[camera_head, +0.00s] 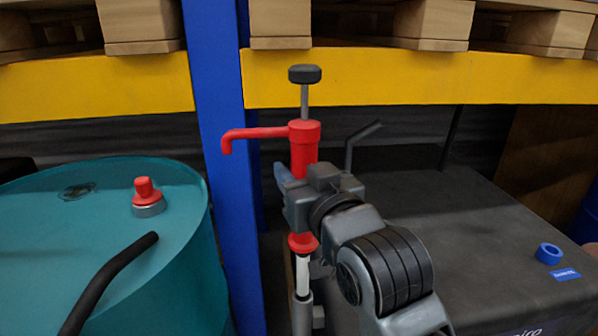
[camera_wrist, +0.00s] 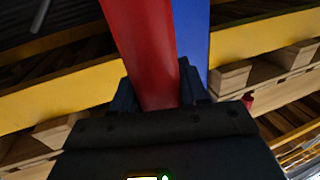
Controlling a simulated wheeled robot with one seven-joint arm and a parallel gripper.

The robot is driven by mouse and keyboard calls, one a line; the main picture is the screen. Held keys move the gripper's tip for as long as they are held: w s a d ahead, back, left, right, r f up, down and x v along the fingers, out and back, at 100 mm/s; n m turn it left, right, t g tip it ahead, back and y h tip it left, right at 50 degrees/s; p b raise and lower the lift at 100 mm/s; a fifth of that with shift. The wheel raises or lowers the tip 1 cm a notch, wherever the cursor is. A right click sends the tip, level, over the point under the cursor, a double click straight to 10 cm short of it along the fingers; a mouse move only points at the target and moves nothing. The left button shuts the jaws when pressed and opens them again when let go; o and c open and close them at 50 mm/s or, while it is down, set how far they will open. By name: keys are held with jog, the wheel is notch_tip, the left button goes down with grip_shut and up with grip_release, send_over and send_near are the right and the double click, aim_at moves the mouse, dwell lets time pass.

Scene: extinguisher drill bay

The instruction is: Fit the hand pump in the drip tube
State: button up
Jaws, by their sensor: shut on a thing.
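The hand pump (camera_head: 304,145) is red, with a black knob on a rod at its top and a spout pointing left. It stands upright in the head view, and its red body (camera_wrist: 145,45) fills the middle of the wrist view. My gripper (camera_head: 297,185) is shut on the body below the spout and hides part of it. A pale tube runs down from the pump's lower red collar. The grey drip tube (camera_head: 302,313) stands directly below. The pale tube meets its top, but I cannot tell how far it is inside.
A teal drum (camera_head: 60,220) with a red-capped fitting (camera_head: 147,195) stands at the left. A blue rack post (camera_head: 215,150) and yellow beam (camera_head: 420,78) are close behind the pump. A dark grey box (camera_head: 440,210) with a blue ring (camera_head: 548,253) on top is at the right.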

jog(key=shift+f+b, duration=2.7)
jog(key=shift+f, duration=1.8)
dwell(3.5)
